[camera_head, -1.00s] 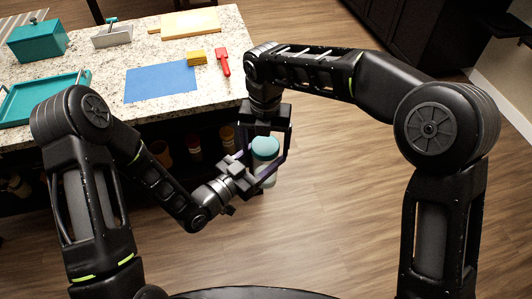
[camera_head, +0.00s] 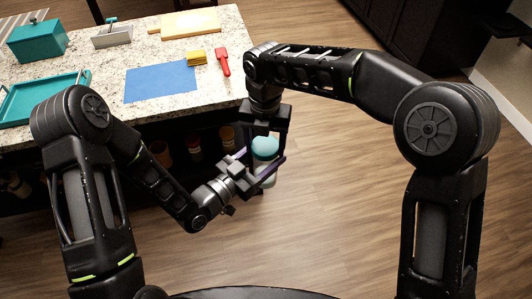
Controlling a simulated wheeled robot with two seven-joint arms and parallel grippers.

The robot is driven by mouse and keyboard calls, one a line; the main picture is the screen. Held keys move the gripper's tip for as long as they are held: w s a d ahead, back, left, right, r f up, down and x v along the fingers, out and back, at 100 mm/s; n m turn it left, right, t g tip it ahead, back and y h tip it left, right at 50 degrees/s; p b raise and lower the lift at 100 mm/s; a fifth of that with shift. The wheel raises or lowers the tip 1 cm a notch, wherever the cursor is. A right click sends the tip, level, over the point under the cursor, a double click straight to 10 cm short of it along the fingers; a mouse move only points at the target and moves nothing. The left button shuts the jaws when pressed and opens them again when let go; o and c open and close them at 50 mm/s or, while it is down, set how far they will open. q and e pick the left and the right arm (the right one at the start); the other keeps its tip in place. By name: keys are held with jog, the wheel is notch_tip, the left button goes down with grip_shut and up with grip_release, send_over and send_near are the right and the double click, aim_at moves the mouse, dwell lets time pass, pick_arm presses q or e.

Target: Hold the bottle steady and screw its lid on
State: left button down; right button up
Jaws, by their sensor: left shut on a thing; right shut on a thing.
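A pale bottle (camera_head: 269,181) stands roughly upright in the air, in front of the counter. Its teal lid (camera_head: 265,146) sits at its top. My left gripper (camera_head: 267,164) reaches in from the left and is shut on the bottle's body. My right gripper (camera_head: 266,143) comes down from above and is shut on the lid, one finger on each side. The fingers and palms hide much of the bottle and the joint between lid and bottle, so I cannot tell how tightly the lid sits.
The granite counter (camera_head: 105,65) holds a blue mat (camera_head: 160,81), a red tool (camera_head: 222,62), a yellow sponge (camera_head: 196,57), a teal tray (camera_head: 40,98), a teal box (camera_head: 37,41) and a cutting board (camera_head: 184,23). Jars stand on a shelf below. Open wooden floor (camera_head: 330,220) lies to the right.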

jog(key=m, duration=0.2)
jog(key=shift+m, duration=0.4)
jog(key=o, duration=1.6)
jog(key=shift+c, duration=0.2)
jog(key=shift+r, duration=0.15)
jog(key=shift+r, duration=2.15)
jog(key=shift+c, duration=0.4)
